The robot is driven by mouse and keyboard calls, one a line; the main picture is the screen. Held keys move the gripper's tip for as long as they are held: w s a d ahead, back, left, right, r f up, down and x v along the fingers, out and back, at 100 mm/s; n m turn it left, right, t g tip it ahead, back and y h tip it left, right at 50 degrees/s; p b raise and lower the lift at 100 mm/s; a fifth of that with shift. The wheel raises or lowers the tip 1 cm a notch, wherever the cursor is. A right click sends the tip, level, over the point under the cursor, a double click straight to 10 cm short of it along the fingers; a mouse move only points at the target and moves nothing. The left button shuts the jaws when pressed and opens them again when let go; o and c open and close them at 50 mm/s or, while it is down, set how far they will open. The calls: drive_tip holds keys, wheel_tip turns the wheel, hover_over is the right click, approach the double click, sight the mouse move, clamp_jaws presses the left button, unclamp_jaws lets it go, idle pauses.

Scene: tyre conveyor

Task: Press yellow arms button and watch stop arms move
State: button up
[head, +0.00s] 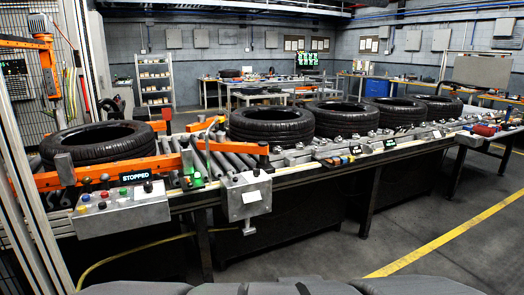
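A grey control box (125,213) is fixed to the front of the conveyor at the left. Several small coloured buttons sit on its top, among them a yellow button (82,210) near the left edge. An orange stop arm (110,171) lies along the front of the conveyor by the left tyre. Another orange arm (235,146) reaches across near the middle. The left tyre (97,143) lies flat on the rollers behind the first arm. My gripper is not in view.
Several more tyres, the nearest one (272,124) in the middle, lie in a row on the conveyor. A second grey box (246,196) hangs from its front edge. A yellow cable (125,258) runs below. The floor at the lower right, with a yellow line (450,233), is clear.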

clamp_jaws()
idle(0.3)
idle(1.5)
drive_tip(key=w+d+r+n+h+p, duration=0.3)
drive_tip(key=w+d+r+p, duration=0.1)
drive_tip(key=w+r+p, duration=0.35)
drive_tip(key=w+d+r+n+t+h+p, duration=0.1)
drive_tip(key=w+r+n+h+p, duration=0.2)
drive_tip(key=w, duration=0.9)
drive_tip(key=w+d+r+n+t+h+p, duration=0.1)
drive_tip(key=w+r+n+p, duration=0.4)
drive_tip(key=w, duration=0.7)
wheel_tip(320, 180, up, 2)
drive_tip(key=h+p, duration=0.1)
drive_tip(key=p, duration=0.2)
drive_tip(key=shift+w+d+r+n+t+h+p, duration=0.25)
drive_tip(key=shift+d+n+t+h+p, duration=0.15)
